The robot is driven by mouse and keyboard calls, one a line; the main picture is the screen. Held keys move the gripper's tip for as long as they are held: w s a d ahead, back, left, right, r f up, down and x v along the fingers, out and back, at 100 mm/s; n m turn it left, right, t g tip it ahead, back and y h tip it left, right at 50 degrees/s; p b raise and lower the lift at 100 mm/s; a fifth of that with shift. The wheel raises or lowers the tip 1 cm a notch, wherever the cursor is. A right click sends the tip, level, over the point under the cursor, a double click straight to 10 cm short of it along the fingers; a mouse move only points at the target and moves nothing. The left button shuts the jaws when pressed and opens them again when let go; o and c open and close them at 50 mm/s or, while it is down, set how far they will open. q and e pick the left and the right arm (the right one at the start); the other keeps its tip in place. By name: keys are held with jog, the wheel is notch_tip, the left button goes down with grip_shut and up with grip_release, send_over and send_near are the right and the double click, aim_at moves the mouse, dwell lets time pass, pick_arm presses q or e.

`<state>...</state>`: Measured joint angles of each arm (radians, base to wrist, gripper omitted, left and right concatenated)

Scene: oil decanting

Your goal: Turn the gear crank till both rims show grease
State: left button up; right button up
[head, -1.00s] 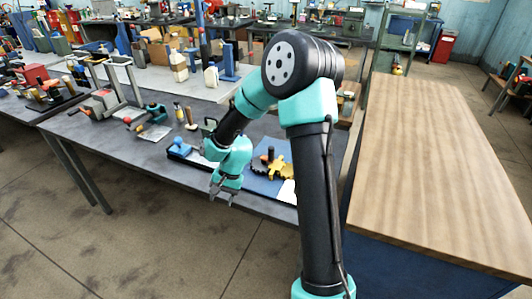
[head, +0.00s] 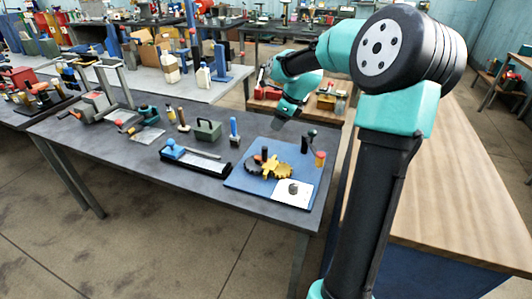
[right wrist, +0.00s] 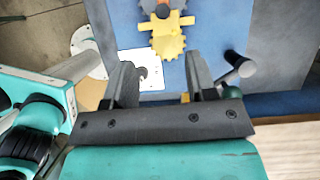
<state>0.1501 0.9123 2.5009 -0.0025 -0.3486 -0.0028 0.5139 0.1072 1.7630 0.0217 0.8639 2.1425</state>
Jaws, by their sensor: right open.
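A black upright knob (head: 265,152) stands by the gears. The yellow gear also shows in the right wrist view (right wrist: 169,40), with part of the darker gear (right wrist: 160,6) at the top edge. Grease on the rims cannot be made out. My right gripper (head: 280,122) hangs above the board's far side. In the right wrist view its two fingers (right wrist: 160,78) are apart and empty. My left gripper is not in view.
A white card with a dark piece (head: 293,188) lies at the board's front. Black-handled items (head: 306,143) and a red-and-yellow pot (head: 320,158) stand on its right side. A black tray with a blue-handled tool (head: 196,161) lies left. A wooden bench (head: 452,200) borders the right.

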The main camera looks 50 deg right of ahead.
aim_at(265, 148)
jog(key=shift+s+d+r+m, duration=0.15)
jog(key=shift+d+r+m, duration=0.1)
jog(key=shift+m, duration=0.05)
jog(key=x, duration=1.7)
jog(key=shift+w+f, duration=0.2)
jog(key=shift+c, duration=0.4)
jog(key=c, duration=0.8)
jog(key=shift+c, duration=0.2)
